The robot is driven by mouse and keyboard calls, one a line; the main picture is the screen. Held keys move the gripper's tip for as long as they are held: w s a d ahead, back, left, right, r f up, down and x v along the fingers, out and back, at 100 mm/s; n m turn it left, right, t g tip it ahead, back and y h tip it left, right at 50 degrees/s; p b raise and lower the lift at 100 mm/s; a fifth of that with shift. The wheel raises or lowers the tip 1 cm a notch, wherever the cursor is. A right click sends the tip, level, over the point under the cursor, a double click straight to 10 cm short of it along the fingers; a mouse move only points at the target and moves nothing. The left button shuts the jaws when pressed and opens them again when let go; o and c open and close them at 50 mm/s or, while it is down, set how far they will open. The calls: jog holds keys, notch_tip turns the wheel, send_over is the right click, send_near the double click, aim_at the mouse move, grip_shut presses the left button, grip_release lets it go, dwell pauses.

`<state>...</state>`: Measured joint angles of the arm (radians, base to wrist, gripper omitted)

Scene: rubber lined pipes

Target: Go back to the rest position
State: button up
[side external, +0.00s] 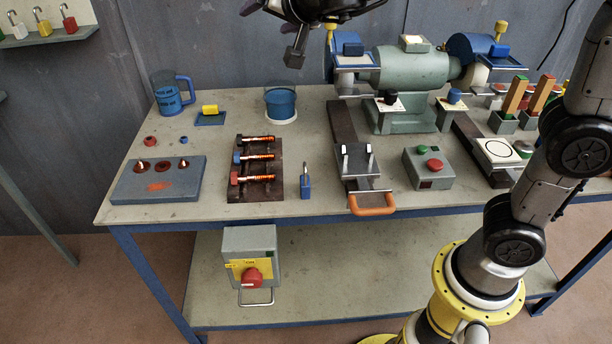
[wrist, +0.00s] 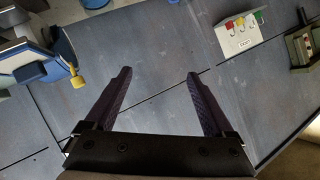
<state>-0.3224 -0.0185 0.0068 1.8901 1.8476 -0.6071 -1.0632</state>
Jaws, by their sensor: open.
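My gripper (wrist: 157,75) is open and empty, its two dark fingers spread wide apart in the wrist view, with the grey wall panels behind them. In the side external view my gripper (side external: 274,32) is at the top edge, partly cut off, high above the back of the workbench (side external: 225,215). It is up and left of the green bench grinder (side external: 412,80) and touches nothing that I can see. No separate object marks the rest position.
A padlock shelf (side external: 45,36) is at the upper left. The grinder's yellow knob (wrist: 77,79) shows in the wrist view.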

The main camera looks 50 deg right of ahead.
jog(key=s+d+r+n+t+y, duration=0.2)
jog(key=s+r+n+t, duration=0.1)
jog(key=s+r, duration=0.3)
jog(key=s+a+n+y, duration=0.2)
jog(key=s+n+y, duration=0.25)
jog(key=s, duration=0.25)
jog(key=s+d+f+n+g+h, duration=0.2)
jog(key=s+f+g, duration=0.8)
jog(key=s+f, duration=0.9)
notch_tip(320, 180, down, 2)
jog(key=shift+d, duration=0.7)
